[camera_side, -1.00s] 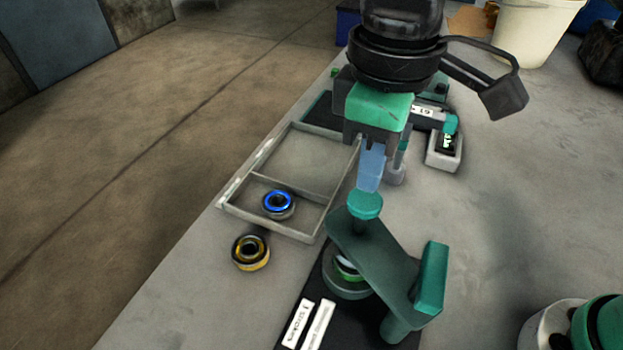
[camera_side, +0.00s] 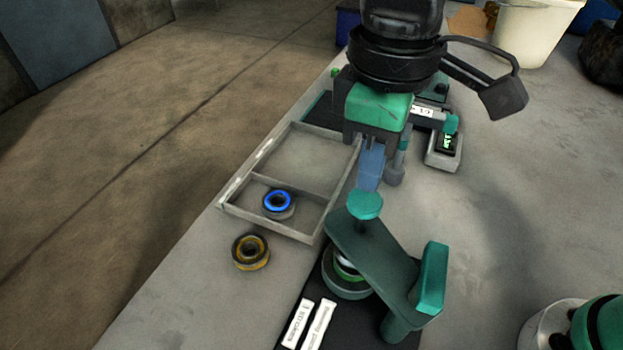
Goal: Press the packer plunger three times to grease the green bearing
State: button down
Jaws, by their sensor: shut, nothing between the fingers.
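The packer is a teal press with a round plunger cap (camera_side: 365,205) on top of its slanted arm (camera_side: 372,248). The green bearing (camera_side: 346,269) sits under that arm and is partly hidden by it. My gripper (camera_side: 370,180) is shut and empty, pointing down, with its blue-grey fingertips at or just above the plunger cap. From this angle I cannot tell whether they touch. The plunger's short stem shows between the cap and the arm.
A grey two-part tray (camera_side: 322,222) holds a blue-ringed bearing (camera_side: 278,203). A yellow-ringed bearing (camera_side: 250,252) lies on the bench outside it. White labels (camera_side: 310,325) lie in front of the press. A small display device (camera_side: 444,150) and a white bucket (camera_side: 535,30) stand behind.

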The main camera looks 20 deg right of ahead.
aim_at(365, 199)
jog(key=shift+f, duration=0.1)
jog(key=shift+f, duration=1.65)
jog(key=shift+r, duration=1.75)
jog(key=shift+f, duration=1.75)
jog(key=shift+r, duration=1.75)
jog(key=shift+f, duration=0.15)
